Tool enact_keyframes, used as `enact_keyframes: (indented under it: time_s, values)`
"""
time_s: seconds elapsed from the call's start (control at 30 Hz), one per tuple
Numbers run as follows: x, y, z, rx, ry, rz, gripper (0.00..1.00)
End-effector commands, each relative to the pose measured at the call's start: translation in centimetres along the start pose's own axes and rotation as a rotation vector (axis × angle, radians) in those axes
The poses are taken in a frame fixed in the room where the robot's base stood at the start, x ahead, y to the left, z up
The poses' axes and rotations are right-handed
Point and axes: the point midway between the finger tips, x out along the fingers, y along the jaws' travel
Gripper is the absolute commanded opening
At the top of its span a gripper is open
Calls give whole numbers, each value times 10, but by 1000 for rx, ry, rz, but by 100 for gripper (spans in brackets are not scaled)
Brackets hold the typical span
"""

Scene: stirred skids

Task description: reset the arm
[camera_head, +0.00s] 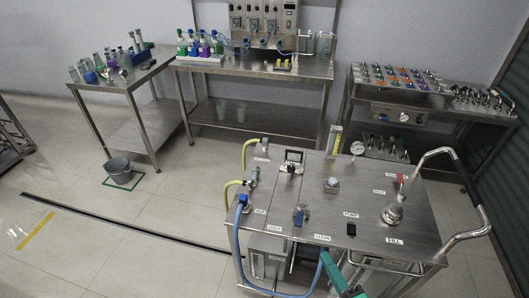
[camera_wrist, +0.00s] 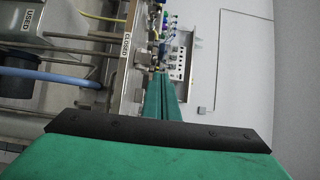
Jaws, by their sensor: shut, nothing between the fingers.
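My gripper (camera_head: 326,256) shows at the bottom of the head view as a teal shape, over the near edge of the steel skid (camera_head: 400,240). In the wrist view my gripper (camera_wrist: 159,82) shows two teal fingers close together, with nothing visible between them. The wrist camera looks sideways along the skid's labelled top. Most of my arm is out of the head view.
A blue hose (camera_head: 236,245) loops at the skid's near left, close to my gripper. A bent steel pipe (camera_head: 468,190) rises at the right. A bucket (camera_head: 119,170) stands on open floor at the left. Benches with bottles and a control panel (camera_head: 264,20) line the back.

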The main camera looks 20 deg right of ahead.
Motion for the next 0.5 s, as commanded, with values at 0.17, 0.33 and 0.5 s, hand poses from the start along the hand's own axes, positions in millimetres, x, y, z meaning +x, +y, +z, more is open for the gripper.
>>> enact_keyframes:
  time_s: [0.17, 0.33, 0.5]
  values:
    - [1, 9, 6, -10, 4, 25, 0]
    - [-1, 54, 42, -89, 28, 163, 0]
    - [-21, 105, 90, -270, 46, 336, 0]
